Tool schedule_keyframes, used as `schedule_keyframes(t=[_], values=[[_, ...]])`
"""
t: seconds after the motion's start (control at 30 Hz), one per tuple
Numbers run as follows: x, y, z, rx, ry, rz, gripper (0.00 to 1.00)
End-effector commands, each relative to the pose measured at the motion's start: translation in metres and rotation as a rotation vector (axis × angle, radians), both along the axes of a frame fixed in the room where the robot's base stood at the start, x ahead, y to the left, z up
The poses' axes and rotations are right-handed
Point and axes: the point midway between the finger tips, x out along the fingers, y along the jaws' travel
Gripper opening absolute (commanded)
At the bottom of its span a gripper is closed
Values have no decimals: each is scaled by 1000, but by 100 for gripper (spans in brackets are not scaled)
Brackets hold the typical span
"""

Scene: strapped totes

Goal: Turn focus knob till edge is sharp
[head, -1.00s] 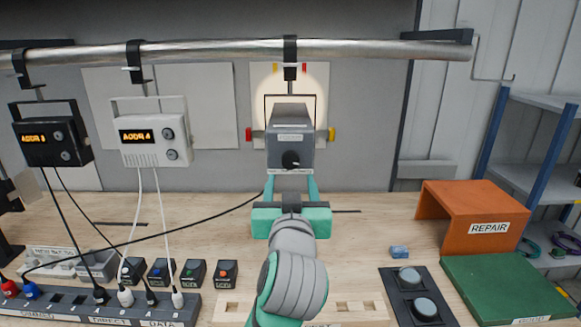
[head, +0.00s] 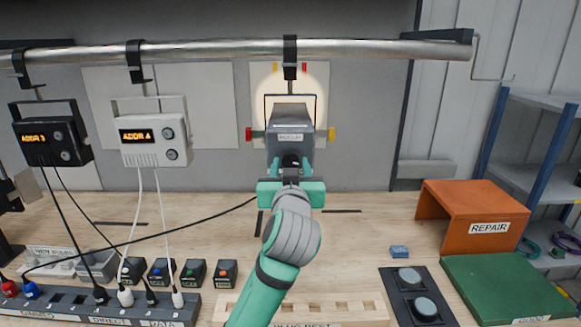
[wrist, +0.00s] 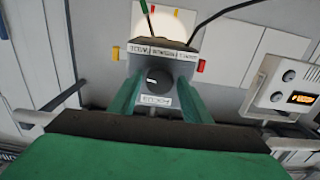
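The grey lamp (head: 290,130) hangs from the overhead pipe, and its black focus knob (head: 290,161) is on the face toward me. In the wrist view the round knob (wrist: 157,79) has a white mark and sits above a label that appears to read FOCUS. My gripper (head: 291,170) is just below and in front of the lamp. Its two green fingers stand apart on either side of the knob, with visible gaps in the wrist view. The pale light spot (head: 312,88) is on the wall panel behind, partly hidden by the lamp; its edge looks somewhat soft.
Red (head: 249,134) and yellow (head: 331,134) tabs stick out beside the lamp. Two ADDR display units, one black (head: 50,142) and one white (head: 153,148), hang at the left. A black cable (head: 190,224) crosses behind my gripper. An orange REPAIR stand (head: 450,210) is at right.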

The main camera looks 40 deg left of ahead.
Motion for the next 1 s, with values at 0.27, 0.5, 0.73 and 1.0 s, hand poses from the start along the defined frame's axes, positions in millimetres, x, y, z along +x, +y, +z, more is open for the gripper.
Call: schedule_keyframes(t=[0.27, 0.5, 0.73, 1.0], values=[[0, 0, 0, 4, 3, 0, 14], [0, -1, -1, 92, 68, -2, 14], [0, 0, -1, 227, 167, -1, 14], [-1, 1, -1, 282, 208, 0, 14]])
